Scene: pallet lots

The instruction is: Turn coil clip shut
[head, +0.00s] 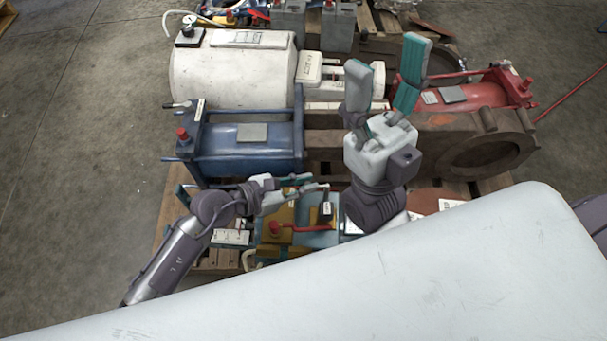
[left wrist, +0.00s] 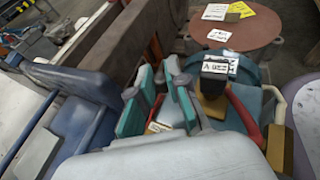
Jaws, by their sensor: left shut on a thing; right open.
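A black coil block (head: 326,210) with a white label stands on a yellow valve body (head: 283,218) over a teal base. It shows in the left wrist view (left wrist: 215,72), right of my left fingers. My left gripper (head: 318,188) is just above and beside the coil, its fingers closed on a small part. That part is mostly hidden between the pads (left wrist: 163,85); it seems to be the coil clip, but I cannot make out how far it is turned. My right gripper (head: 394,82) is open and empty, fingers up, above the brown casting.
A blue cylinder unit (head: 245,158), a white tank (head: 232,72), a rusty flanged casting (head: 475,150) and a red unit (head: 468,97) crowd the pallet behind. A red curved handle (head: 300,228) lies close to the coil. Bare floor is free at left.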

